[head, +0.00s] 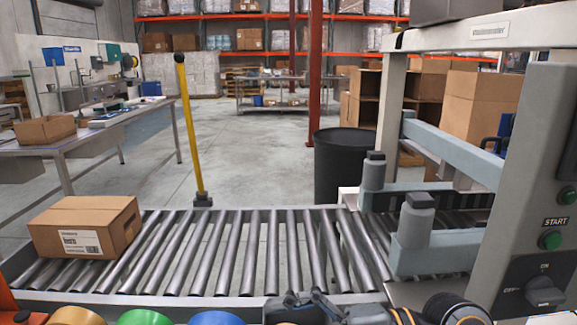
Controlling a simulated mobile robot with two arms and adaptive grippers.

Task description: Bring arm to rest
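My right gripper (303,303) shows at the bottom edge of the head view, in front of the near rail of the roller conveyor (270,250). Its dark arm comes in from the lower right. The gripper is partly cut off by the frame, and I cannot tell whether its fingers are apart. No object shows in it. My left gripper is not in view.
A labelled carton (85,226) sits on the conveyor's left end. A case-sealing machine (530,180) stands at the right, over the rollers. Gold, green and blue rolls (145,317) lie along the bottom left. The middle rollers are clear.

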